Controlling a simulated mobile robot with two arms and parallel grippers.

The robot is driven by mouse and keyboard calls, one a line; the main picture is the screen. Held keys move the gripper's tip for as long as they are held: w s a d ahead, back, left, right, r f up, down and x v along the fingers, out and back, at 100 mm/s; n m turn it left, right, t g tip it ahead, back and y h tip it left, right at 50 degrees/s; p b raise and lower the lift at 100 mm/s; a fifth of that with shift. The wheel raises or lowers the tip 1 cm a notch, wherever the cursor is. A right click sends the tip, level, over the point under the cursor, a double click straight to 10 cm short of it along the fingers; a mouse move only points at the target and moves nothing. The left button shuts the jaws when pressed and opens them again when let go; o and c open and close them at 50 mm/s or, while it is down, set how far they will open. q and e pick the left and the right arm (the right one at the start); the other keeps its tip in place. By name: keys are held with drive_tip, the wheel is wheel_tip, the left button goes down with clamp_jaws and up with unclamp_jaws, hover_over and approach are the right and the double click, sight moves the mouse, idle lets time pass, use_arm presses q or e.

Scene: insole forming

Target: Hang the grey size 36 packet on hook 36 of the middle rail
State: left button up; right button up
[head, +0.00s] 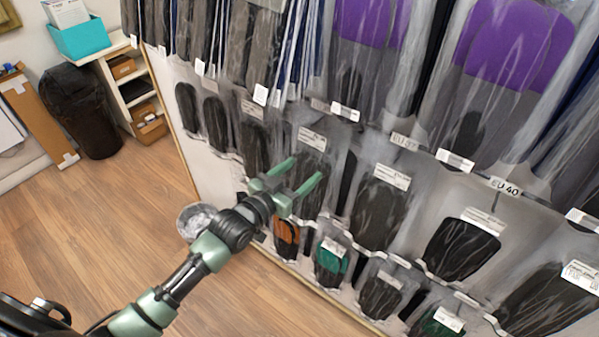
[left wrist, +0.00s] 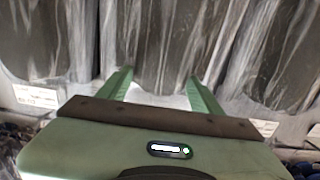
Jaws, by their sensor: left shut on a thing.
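My left gripper (head: 306,169) is in front of the shelf wall in the head view. It is shut on a clear packet with a dark grey insole (head: 311,196) and a white label (head: 312,138) at its top. The size on the label is too small to read. In the left wrist view, the fingers of the left gripper (left wrist: 160,78) stand on both sides of a grey packet (left wrist: 152,42). A rail tag reads EU 40 (head: 506,187); another nearby tag (head: 404,142) is hard to read. Hook 36 cannot be made out. My right gripper is not in view.
Dark insole packets (head: 380,208) hang close on either side of the gripper. Purple insole packets (head: 515,45) hang above, and orange (head: 287,234) and green (head: 330,262) ones below. A small bin (head: 196,221) stands at the wall's foot. Wooden floor (head: 90,235) is clear at the left.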

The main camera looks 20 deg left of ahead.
use_arm(q)
drive_tip(key=o, duration=2)
drive_tip(key=shift+s+a, duration=0.1)
drive_tip(key=shift+s, duration=0.1)
drive_tip(key=f+b+v, duration=0.1)
drive_tip(key=b+v, duration=0.1)
drive_tip(key=v, duration=0.5)
drive_tip(key=s+a+f+n+g+y, duration=0.15)
drive_tip(key=s+f, duration=0.25)
drive_tip(key=f, duration=0.8)
drive_tip(key=s+a+f+g+y, duration=0.2)
drive_tip(key=s+a+f+g, duration=0.1)
drive_tip(key=f, duration=0.8)
drive_tip(key=s+a+f+n+g+y, duration=0.1)
drive_tip(key=s+a+f+g, duration=0.2)
drive_tip(key=f, duration=0.9)
drive_tip(key=s+d+f+g, duration=0.1)
drive_tip(key=s+f+g, duration=0.1)
drive_tip(key=s+f, duration=0.4)
drive_tip(key=s+d+f+g+y, duration=0.1)
drive_tip(key=s+f+g, duration=0.2)
drive_tip(key=s, duration=1.4)
drive_tip(key=s+d+f+m+g, duration=0.1)
drive_tip(key=s+f+g, duration=0.1)
drive_tip(key=s+f, duration=0.8)
drive_tip(key=shift+s+d+f, duration=0.2)
drive_tip(key=shift+s+d, duration=0.05)
drive_tip(key=shift+s, duration=0.55)
